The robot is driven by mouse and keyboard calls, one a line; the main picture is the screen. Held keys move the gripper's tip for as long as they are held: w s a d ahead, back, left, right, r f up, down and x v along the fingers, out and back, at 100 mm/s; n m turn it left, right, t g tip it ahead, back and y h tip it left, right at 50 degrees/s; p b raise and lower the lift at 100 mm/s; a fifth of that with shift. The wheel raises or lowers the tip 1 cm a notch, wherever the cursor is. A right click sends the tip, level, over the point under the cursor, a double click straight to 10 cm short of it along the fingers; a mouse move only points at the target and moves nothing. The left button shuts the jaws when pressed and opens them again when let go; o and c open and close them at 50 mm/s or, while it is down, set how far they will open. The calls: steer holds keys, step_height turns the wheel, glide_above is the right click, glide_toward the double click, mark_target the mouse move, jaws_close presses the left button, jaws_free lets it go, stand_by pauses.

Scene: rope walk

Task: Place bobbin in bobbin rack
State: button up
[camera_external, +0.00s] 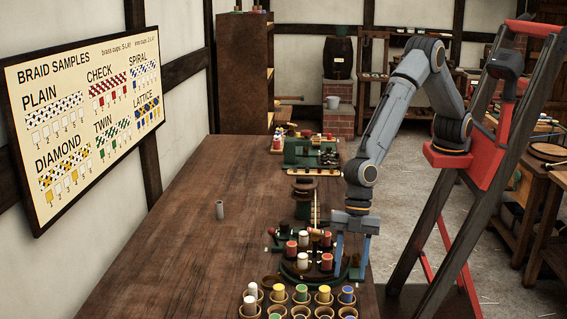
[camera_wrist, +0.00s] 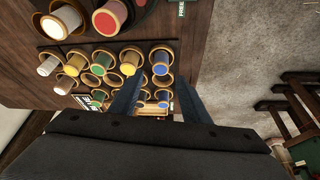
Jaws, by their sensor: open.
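My gripper (camera_external: 352,262) points down at the right edge of the round braiding stand (camera_external: 290,272), with its two blue fingers apart. In the wrist view my gripper (camera_wrist: 157,88) is open, with no bobbin clearly held between its fingers. The bobbin rack (camera_wrist: 140,45) has rows of ringed cups. Its back row holds a white bobbin (camera_wrist: 48,66), yellow ones, a green bobbin (camera_wrist: 101,62) and a blue bobbin (camera_wrist: 161,67). My fingers hide part of the front cups; some there look empty. Red and white bobbins stand on the braiding stand, including a red bobbin (camera_external: 326,261).
A grey cylinder (camera_external: 220,210) stands alone on the wooden table (camera_external: 165,255), whose left side is mostly clear. A dark spool post (camera_external: 303,195) and a green device (camera_external: 300,152) stand beyond the braiding stand. A braid sample board (camera_external: 85,110) hangs on the left wall.

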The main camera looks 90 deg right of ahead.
steer(key=b+v, duration=0.1)
steer(key=v, duration=0.6)
steer(key=shift+b, duration=0.35)
steer(key=shift+d, duration=0.1)
steer(key=w+d+m, duration=0.1)
steer(key=d, duration=0.4)
steer(key=w+d+m+h, duration=0.1)
steer(key=w+d+m, duration=0.1)
steer(key=d, duration=0.4)
steer(key=w+d+m, duration=0.1)
steer(key=w+d, duration=0.1)
steer(key=d, duration=0.4)
steer(key=shift+w+t, duration=0.1)
steer(key=shift+t, duration=0.3)
steer(key=s+d+m+h, duration=0.1)
steer(key=s+d+m, duration=0.25)
steer(key=d, duration=0.95)
steer(key=s+d+m+h, duration=0.15)
steer(key=d+m, duration=0.25)
steer(key=d, duration=1)
steer(key=s+d+f+m, duration=0.2)
steer(key=s+d+m, duration=0.2)
steer(key=s+d, duration=0.4)
steer(key=shift+s+d+g+h, duration=0.25)
steer(key=shift+d+h, duration=0.2)
steer(key=shift+d, duration=0.7)
